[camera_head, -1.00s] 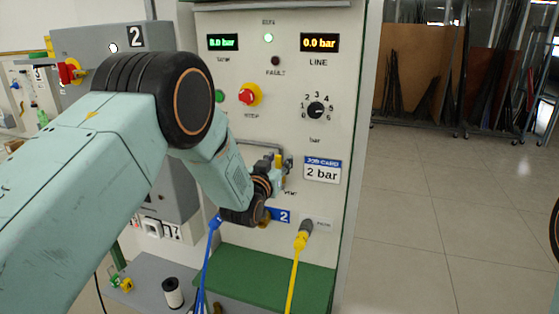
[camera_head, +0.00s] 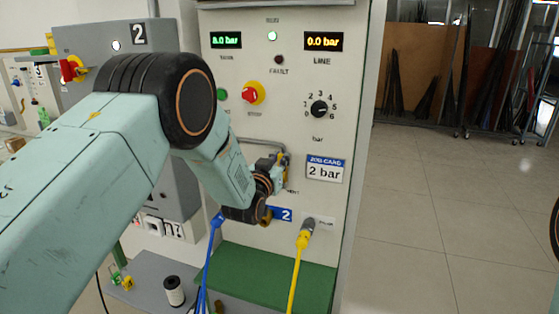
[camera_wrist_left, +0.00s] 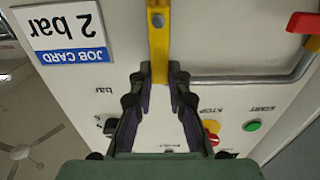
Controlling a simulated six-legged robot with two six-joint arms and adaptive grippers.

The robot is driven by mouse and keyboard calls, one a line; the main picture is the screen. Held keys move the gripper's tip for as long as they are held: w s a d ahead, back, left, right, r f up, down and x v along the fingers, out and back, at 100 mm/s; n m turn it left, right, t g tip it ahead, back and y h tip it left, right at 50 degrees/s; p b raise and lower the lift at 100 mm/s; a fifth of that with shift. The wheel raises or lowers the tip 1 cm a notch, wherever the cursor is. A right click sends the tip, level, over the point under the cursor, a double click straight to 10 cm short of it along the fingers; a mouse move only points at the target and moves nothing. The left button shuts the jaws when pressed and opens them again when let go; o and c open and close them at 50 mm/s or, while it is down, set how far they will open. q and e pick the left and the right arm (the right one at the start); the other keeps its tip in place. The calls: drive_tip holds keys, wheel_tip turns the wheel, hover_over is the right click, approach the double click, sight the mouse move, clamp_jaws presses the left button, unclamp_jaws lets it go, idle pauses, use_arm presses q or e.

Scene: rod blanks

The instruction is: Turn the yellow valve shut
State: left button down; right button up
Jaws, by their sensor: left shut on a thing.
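My left gripper (camera_wrist_left: 160,78) is shut on the handle's near end, one dark finger on each side. In the head view my left gripper (camera_head: 279,172) is at the panel by the grey pipe, and my wrist hides most of the valve. My right gripper is not in view.
The panel has a LINE display (camera_head: 323,41) reading 0.0 bar, a red stop knob (camera_head: 251,95), a black dial (camera_head: 319,109) and a job card (camera_head: 325,169) reading 2 bar. Blue (camera_head: 209,260) and yellow (camera_head: 295,270) hoses hang below. Floor at right is clear.

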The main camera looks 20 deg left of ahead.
use_arm(q)
drive_tip(key=shift+d+f+m, duration=0.15)
drive_tip(key=shift+m, duration=0.15)
drive_tip(key=d+m+b, duration=0.1)
drive_tip(key=m, duration=0.1)
drive_tip(key=d+m+b, duration=0.1)
drive_tip(key=m+b, duration=0.1)
drive_tip(key=shift+s+f, duration=0.1)
drive_tip(key=shift+f, duration=0.2)
drive_tip(key=d+m+b, duration=0.1)
drive_tip(key=m, duration=0.1)
drive_tip(key=f+m+b, duration=0.1)
drive_tip(key=m, duration=0.1)
drive_tip(key=shift+d+f+b, duration=0.15)
drive_tip(key=shift+d+b, duration=0.2)
drive_tip(key=shift+d, duration=0.05)
drive_tip(key=m+b, duration=0.1)
drive_tip(key=f+m+b, duration=0.1)
drive_tip(key=m, duration=0.1)
drive_tip(key=d+f+m+b, duration=0.1)
drive_tip(key=m, duration=0.1)
drive_tip(key=shift+d+f+m+b, duration=0.15)
drive_tip(key=shift+f+m+b, duration=0.3)
drive_tip(key=shift+m+b, duration=0.45)
drive_tip(key=shift+d+f+m+b, duration=0.1)
drive_tip(key=shift+f+m+b, duration=0.4)
drive_tip(key=shift+m, duration=0.7)
drive_tip(key=shift+s, duration=0.1)
